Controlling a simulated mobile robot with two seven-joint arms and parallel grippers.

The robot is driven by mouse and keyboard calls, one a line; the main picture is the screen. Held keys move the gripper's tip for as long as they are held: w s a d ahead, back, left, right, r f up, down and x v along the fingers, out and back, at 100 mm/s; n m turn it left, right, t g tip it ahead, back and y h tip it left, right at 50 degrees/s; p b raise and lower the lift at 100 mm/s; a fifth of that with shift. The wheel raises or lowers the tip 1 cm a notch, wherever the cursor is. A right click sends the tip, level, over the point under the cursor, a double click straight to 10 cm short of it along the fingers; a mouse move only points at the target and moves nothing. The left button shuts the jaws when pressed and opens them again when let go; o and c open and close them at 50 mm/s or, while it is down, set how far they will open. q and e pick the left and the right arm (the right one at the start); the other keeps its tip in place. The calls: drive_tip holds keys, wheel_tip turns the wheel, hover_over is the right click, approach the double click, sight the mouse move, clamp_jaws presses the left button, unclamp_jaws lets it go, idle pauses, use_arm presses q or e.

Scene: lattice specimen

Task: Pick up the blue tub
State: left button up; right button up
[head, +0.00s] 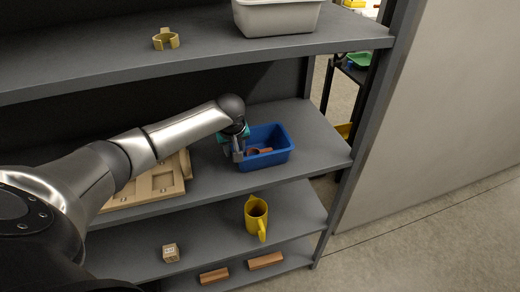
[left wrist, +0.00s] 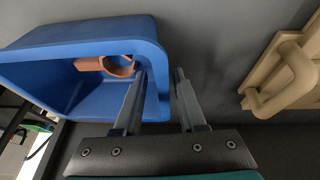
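The blue tub (head: 279,158) stands on the middle shelf near its right end, with an orange-brown piece (head: 258,151) lying in it. My left gripper (head: 238,153) is at the tub's left wall, pointing down. In the left wrist view my left gripper (left wrist: 159,76) straddles the wall of the blue tub (left wrist: 100,38): one finger is inside the tub, the other outside. The fingers are apart, with a visible gap between the outer finger and the wall. The orange-brown piece (left wrist: 91,64) has a ring-shaped end. My right gripper is not in view.
A wooden tray (head: 150,190) lies left of the tub; a wooden handle (left wrist: 262,101) shows in the wrist view. A yellow mug (head: 257,216) stands below. A post (head: 352,180) bounds the right.

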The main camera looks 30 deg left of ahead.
use_arm(q)
clamp_jaws()
idle(1.4)
